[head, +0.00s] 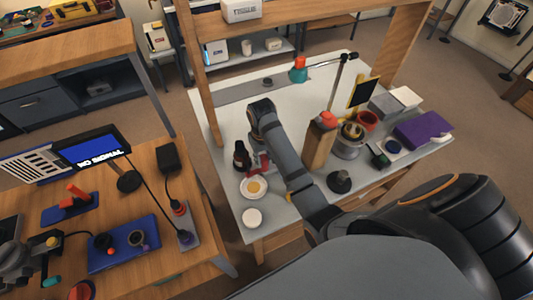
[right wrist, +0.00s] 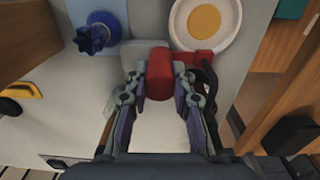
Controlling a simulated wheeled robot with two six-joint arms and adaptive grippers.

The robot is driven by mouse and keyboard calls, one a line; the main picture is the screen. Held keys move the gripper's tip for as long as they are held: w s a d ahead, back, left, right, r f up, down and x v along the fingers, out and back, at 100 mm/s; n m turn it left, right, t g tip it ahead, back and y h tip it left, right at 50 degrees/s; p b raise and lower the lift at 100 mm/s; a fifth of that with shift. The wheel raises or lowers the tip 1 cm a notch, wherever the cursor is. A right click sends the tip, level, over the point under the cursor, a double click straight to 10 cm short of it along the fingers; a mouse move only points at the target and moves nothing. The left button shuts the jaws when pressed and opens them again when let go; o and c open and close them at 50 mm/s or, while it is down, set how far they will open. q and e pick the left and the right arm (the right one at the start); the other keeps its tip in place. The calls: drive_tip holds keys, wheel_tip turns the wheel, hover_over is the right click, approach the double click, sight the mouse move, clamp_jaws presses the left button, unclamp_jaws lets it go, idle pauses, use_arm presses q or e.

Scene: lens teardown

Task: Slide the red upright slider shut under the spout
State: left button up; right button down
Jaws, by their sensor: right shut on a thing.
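A red upright piece (right wrist: 159,73), which looks like the slider, is between the fingers of my right gripper (right wrist: 160,85) in the right wrist view. The fingers are shut on it from both sides. A red bar (right wrist: 197,58) shows beside it, close to a dark curved part (right wrist: 208,78). In the head view a red part (head: 262,166) shows below my right wrist, next to a dark bottle-like thing (head: 241,158); my arm hides much of that spot. I cannot make out the spout clearly. My left gripper is not in view.
A white plate with a yellow disc (head: 254,187) lies close by. A dark blue knob on a round base (right wrist: 98,34) stands to the left in the wrist view. A wooden block with a red top (head: 320,140) stands right of my arm. The table's back left is mostly clear.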

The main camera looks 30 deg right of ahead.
drive_tip(key=shift+a, duration=0.25)
drive_tip(key=shift+d, duration=0.15)
drive_tip(key=c, duration=1.5)
unclamp_jaws()
drive_tip(key=shift+o, duration=1.9)
drive_tip(key=shift+a, duration=0.25)
drive_tip(key=shift+d, duration=0.2)
